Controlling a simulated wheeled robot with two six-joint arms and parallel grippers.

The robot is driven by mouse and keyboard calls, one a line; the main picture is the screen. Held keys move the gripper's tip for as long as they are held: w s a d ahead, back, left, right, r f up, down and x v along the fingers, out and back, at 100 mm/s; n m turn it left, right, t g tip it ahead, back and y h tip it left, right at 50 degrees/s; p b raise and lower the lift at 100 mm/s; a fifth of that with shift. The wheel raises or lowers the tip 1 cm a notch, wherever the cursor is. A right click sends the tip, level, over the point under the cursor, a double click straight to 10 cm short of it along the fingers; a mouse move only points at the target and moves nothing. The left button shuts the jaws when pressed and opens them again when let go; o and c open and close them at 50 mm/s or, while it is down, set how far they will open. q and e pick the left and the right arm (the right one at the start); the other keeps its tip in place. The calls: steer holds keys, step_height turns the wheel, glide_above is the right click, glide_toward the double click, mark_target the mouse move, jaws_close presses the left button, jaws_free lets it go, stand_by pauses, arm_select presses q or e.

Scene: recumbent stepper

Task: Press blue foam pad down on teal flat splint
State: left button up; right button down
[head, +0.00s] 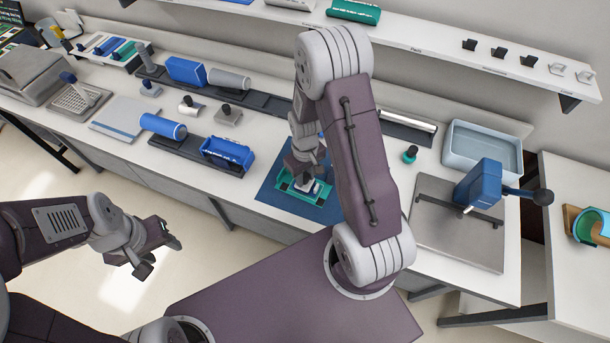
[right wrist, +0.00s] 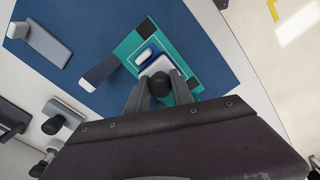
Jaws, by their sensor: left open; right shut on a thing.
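A flat teal piece with white outlines, apparently the splint (right wrist: 200,62), lies on a dark blue mat (right wrist: 215,30). It also shows in the head view (head: 322,198), partly behind my right arm. My right gripper (right wrist: 158,90) is shut on this knob, just over the teal piece. I cannot tell whether the block touches the pad. My left gripper (head: 160,256) is open and empty, in front of the bench and away from the splint.
A grey hand tool (right wrist: 40,42) lies on the mat's corner. A metal plate with a blue lever device (head: 478,185) and a pale tray (head: 482,148) stand right.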

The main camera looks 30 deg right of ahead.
stand_by(0.6)
step_height(320, 180, up, 6)
steer(key=p, duration=0.5)
steer(key=shift+p, duration=0.3)
steer(key=shift+f, duration=0.1)
steer(key=f+b, duration=0.2)
steer(key=f, duration=0.1)
steer(key=w+f+b, duration=0.1)
steer(key=shift+a+f+b, duration=0.2)
steer(key=shift+a+b, duration=0.15)
steer(key=shift+f, duration=0.25)
steer(key=shift+w, duration=0.1)
steer(key=shift+r, duration=0.1)
steer(key=shift+f+b, duration=0.45)
steer(key=shift+f, duration=0.25)
